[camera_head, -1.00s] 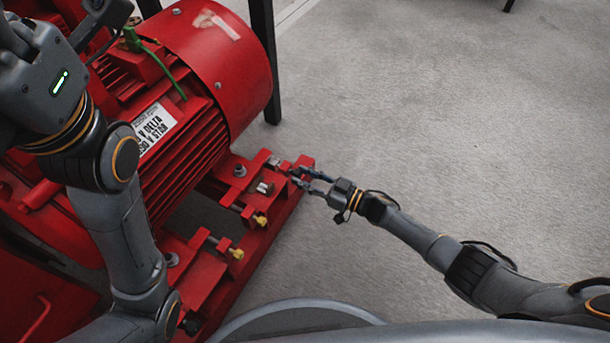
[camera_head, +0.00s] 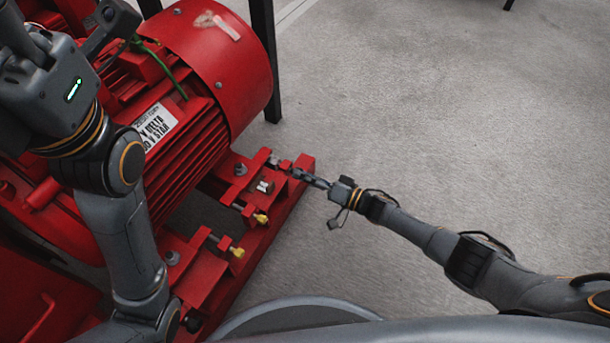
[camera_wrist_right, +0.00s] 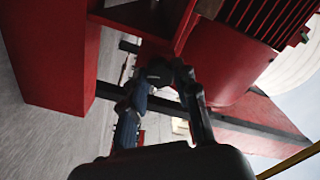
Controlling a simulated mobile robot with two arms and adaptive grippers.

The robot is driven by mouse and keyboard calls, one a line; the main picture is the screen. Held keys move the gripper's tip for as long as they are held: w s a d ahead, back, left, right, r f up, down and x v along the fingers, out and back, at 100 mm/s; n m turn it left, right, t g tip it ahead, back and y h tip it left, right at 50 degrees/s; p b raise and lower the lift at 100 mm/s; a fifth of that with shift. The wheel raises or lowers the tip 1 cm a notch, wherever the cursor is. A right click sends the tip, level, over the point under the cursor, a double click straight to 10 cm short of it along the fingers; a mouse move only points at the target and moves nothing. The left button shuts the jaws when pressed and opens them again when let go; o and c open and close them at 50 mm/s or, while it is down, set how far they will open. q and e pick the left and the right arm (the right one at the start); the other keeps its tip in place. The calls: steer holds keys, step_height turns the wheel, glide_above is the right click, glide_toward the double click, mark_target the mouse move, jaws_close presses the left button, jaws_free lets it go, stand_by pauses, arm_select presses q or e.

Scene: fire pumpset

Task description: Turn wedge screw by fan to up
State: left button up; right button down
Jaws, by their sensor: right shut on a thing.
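The wedge screw by the fan (camera_head: 274,161) is a small grey metal part at the upper end of the red base rail, near the round red fan cover (camera_head: 222,55). My right gripper (camera_head: 285,165) reaches it from the right and is shut on it; its dark fingers look narrow, almost edge-on. In the right wrist view, the fingers (camera_wrist_right: 160,75) come together at a dark bar beside the red frame, and they hide most of the screw. My left arm crosses the left of the head view; its gripper is not in view.
The red finned motor (camera_head: 190,150) fills the left side. More screws with yellow ends (camera_head: 237,252) sit lower along the red base rail (camera_head: 262,235). A black post (camera_head: 264,60) stands behind the fan cover.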

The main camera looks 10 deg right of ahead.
steer(key=shift+m, duration=0.7)
steer(key=c, duration=1)
jaws_free()
steer(key=v, duration=1.2)
